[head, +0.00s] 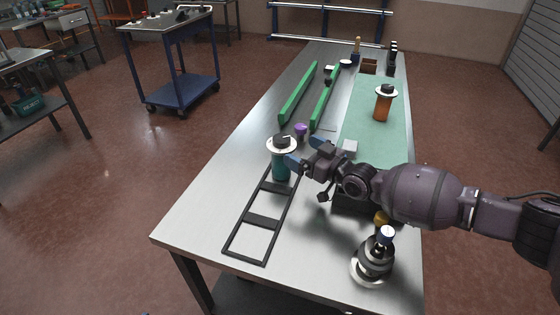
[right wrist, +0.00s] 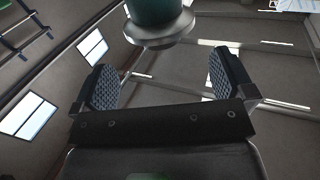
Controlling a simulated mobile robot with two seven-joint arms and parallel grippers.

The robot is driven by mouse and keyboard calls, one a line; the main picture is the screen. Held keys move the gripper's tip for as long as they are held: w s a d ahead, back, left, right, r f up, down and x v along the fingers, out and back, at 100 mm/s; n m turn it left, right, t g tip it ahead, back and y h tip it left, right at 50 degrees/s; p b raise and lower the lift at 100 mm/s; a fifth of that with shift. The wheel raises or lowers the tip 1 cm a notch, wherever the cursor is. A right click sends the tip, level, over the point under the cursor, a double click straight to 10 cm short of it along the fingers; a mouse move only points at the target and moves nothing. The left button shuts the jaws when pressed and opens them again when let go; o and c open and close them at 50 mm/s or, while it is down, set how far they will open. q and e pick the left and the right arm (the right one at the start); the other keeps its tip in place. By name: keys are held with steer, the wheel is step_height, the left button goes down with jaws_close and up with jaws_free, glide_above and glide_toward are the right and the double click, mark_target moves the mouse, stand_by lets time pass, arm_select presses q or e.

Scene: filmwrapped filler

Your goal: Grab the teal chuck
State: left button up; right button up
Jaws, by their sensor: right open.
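The teal chuck (head: 281,164) stands upright at the near left of the table, at the far end of a black frame. It has a white disc and a black piece on top. My right gripper (head: 305,153) is open just right of the chuck, its fingers pointing left toward it. In the right wrist view the teal chuck (right wrist: 155,14) shows at the top edge, beyond the open fingers (right wrist: 163,85), with nothing between them. Whether a finger touches the chuck I cannot tell. My left gripper is not in view.
The black frame (head: 241,216) lies on the steel table (head: 205,195). A purple item (head: 301,130) stands behind the chuck, near green rails (head: 299,92). An orange chuck (head: 382,106) stands on a green mat (head: 364,130).

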mark_target(288, 145)
steer(key=shift+x, duration=0.95)
steer(key=b+x, duration=0.2)
steer(key=x, duration=0.2)
steer(key=shift+a+f, duration=0.15)
steer(key=shift+f, duration=0.05)
steer(key=shift+w+a+b, duration=0.2)
steer(key=shift+b, duration=0.15)
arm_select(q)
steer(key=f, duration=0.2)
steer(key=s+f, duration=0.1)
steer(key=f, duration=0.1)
arm_select(e)
steer(key=shift+r, duration=0.2)
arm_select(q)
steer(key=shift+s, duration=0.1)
arm_select(e)
steer(key=c, duration=1.6)
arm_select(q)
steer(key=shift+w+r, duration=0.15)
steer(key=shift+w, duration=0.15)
arm_select(e)
steer(key=shift+r, duration=0.15)
